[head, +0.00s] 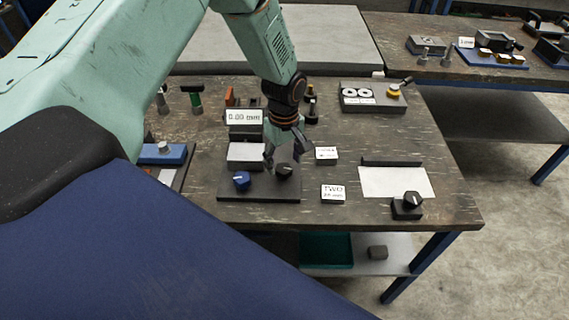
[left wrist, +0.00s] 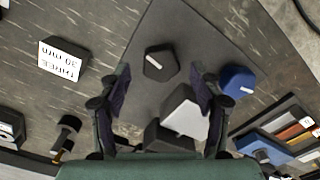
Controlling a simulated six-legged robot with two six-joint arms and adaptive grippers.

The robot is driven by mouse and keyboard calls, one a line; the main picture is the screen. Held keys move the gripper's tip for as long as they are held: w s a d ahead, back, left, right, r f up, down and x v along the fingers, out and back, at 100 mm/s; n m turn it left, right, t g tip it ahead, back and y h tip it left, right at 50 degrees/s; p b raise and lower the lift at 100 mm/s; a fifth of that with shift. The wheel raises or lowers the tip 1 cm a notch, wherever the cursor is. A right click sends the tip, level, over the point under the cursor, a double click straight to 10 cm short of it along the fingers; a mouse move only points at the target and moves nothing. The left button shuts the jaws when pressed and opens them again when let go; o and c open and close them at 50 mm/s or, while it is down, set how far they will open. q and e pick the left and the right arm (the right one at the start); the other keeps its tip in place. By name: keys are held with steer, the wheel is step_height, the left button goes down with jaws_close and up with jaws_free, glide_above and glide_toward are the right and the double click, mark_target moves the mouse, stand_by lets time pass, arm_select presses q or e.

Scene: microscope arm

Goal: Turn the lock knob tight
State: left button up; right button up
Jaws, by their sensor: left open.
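A dark base plate (head: 232,194) on the workbench carries a black knob (head: 284,170) with a white mark line and a blue knob (head: 241,180). No label shows which is the lock knob. The wrist view also shows the black knob (left wrist: 160,64) and the blue knob (left wrist: 238,82). My left gripper (head: 283,162) is open and points down at the black knob. In the wrist view its fingers (left wrist: 161,78) stand apart on either side of the black knob's line; contact cannot be told. A display (head: 244,117) behind the plate reads about 0.00 mm. My right gripper is out of view.
Another black knob on a block (head: 406,206) stands near the right front edge by a white sheet (head: 395,183). A blue-topped box (head: 163,153) is at left.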

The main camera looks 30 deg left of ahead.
arm_select(q)
steer(key=shift+d+f, duration=0.1)
steer(key=shift+f, duration=0.65)
steer(key=shift+s, duration=0.15)
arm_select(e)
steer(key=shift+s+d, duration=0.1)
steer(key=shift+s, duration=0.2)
arm_select(q)
steer(key=shift+f, duration=0.1)
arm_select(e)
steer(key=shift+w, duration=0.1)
arm_select(q)
steer(key=shift+w+f, duration=0.1)
steer(key=shift+w, duration=0.1)
steer(key=c, duration=0.3)
steer(key=shift+s, duration=0.15)
steer(key=c, duration=0.8)
steer(key=shift+c, duration=0.2)
